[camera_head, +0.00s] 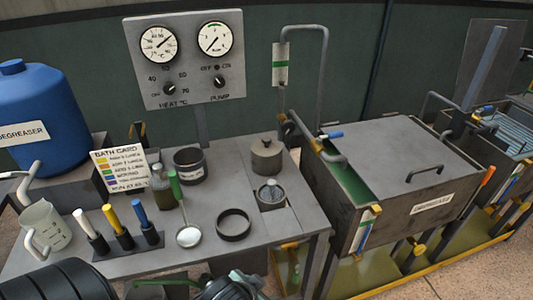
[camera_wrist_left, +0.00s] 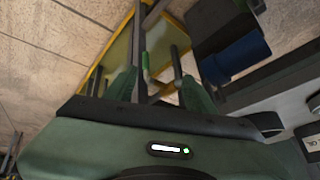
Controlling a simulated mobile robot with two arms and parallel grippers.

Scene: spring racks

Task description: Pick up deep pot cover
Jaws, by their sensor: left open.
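A grey, lidded round pot (camera_head: 266,158) with a small knob on top stands at the back right of the workbench in the head view. A second small round vessel (camera_head: 271,193) with a shiny top and a knob sits just in front of it. I cannot tell for sure which of these tops is the deep pot cover. My left gripper (camera_head: 215,287) is low at the bottom edge of the head view, in front of the bench and apart from both. In the left wrist view its two green fingers (camera_wrist_left: 160,80) are apart and empty. My right gripper is not in view.
The bench (camera_head: 205,245) also holds a dark pot (camera_head: 189,165), a dark ring (camera_head: 233,224), a ladle (camera_head: 188,236), a rack of coloured handles (camera_head: 128,245) and a jug (camera_head: 45,228). A covered tank (camera_head: 385,165) stands right of the bench. A gauge panel (camera_head: 187,60) rises behind.

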